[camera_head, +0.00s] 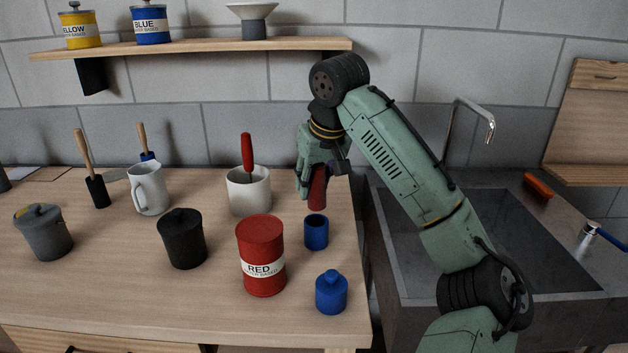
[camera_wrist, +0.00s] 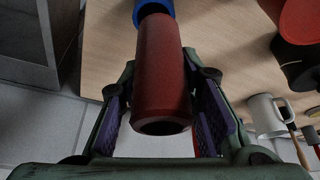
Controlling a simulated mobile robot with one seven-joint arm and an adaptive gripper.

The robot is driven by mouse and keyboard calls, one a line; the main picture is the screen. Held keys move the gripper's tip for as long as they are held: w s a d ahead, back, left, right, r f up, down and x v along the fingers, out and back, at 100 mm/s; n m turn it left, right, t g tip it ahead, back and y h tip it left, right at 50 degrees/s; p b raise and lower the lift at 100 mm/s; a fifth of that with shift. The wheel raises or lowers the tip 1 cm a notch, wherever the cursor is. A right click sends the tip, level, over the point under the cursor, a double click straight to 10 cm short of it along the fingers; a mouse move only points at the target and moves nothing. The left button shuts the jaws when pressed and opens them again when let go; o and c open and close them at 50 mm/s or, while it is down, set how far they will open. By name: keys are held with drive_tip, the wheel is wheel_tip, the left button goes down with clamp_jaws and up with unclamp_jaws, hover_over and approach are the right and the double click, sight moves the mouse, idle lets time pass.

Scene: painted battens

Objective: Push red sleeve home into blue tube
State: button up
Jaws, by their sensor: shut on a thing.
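The red sleeve (camera_head: 318,192) is held roughly upright, slightly tilted, in my gripper (camera_head: 321,176). In the wrist view the red sleeve (camera_wrist: 161,75) lies between the two purple-padded fingers of my gripper (camera_wrist: 160,92), its dark open end toward the camera. The blue tube (camera_head: 316,234) stands on the counter near its right edge, with its open mouth up. In the head view the sleeve's lower end shows just above the tube's rim, apart from it. In the wrist view the blue tube (camera_wrist: 150,10) shows beyond the sleeve's far end, partly hidden.
A blue lidded jar (camera_head: 331,293) and a red paint can (camera_head: 261,258) stand in front of the tube. A white pot (camera_head: 249,192) with a red-handled tool is to the left. The sink (camera_head: 480,225) lies to the right, past the counter edge.

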sight(325, 170)
drive_tip(key=shift+w+d+x, duration=0.15)
drive_tip(key=shift+x, duration=0.85)
drive_tip(key=shift+w+d+x, duration=0.15)
drive_tip(key=shift+d+x, duration=0.05)
drive_tip(key=shift+x, duration=0.8)
drive_tip(key=shift+a, duration=0.1)
drive_tip(key=shift+f+b, duration=0.9)
drive_tip(key=shift+f, duration=0.95)
drive_tip(key=o, duration=1.2)
drive_tip(key=shift+r, duration=0.15)
drive_tip(key=v, duration=1.2)
